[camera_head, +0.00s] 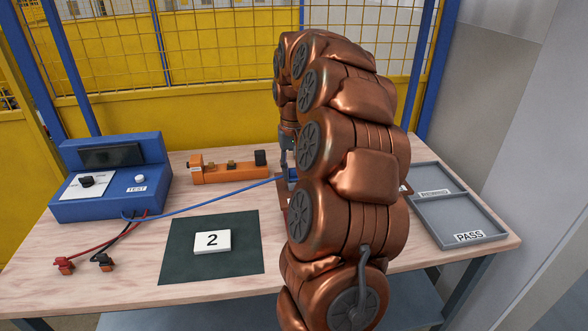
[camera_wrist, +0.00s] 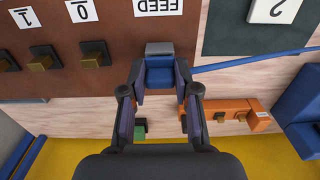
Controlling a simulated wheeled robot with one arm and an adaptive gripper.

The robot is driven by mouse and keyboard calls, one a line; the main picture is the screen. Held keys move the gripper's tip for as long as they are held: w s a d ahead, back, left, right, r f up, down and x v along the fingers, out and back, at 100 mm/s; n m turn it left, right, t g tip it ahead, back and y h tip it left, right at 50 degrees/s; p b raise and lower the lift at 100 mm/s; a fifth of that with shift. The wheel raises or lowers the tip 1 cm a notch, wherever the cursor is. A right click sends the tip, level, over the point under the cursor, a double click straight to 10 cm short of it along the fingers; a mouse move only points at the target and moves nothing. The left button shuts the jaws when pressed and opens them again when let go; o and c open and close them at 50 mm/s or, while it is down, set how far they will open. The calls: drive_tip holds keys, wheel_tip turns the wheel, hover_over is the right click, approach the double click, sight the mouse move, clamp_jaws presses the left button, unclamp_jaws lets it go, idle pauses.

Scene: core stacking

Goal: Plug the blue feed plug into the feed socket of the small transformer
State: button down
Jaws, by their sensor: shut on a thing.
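The blue feed plug (camera_wrist: 159,76) is held between the two fingers of my gripper (camera_wrist: 160,92) in the wrist view. A grey block (camera_wrist: 159,48) sits right at the plug's far end, in line with the FEED label (camera_wrist: 158,7) on a brown board (camera_wrist: 110,25). I cannot tell whether this block is the socket or part of the plug, nor whether the plug is seated. The blue cable (camera_head: 210,202) runs from the blue test box to the gripper area. In the head view my arm hides most of the brown board (camera_head: 283,183) and the gripper.
The blue test box (camera_head: 110,180) stands at left, with red (camera_head: 64,265) and black (camera_head: 103,262) clips before it. An orange fixture (camera_head: 228,172) lies at the back. A card marked 2 (camera_head: 212,241) lies on a dark mat (camera_head: 180,265). A grey PASS tray (camera_head: 445,240) is at right.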

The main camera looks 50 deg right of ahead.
drive_tip(key=shift+f, duration=0.2)
drive_tip(key=c, duration=0.8)
unclamp_jaws()
drive_tip(key=shift+o, duration=0.2)
drive_tip(key=shift+r, duration=0.15)
wheel_tip(320, 180, up, 12)
drive_tip(key=shift+a, duration=0.1)
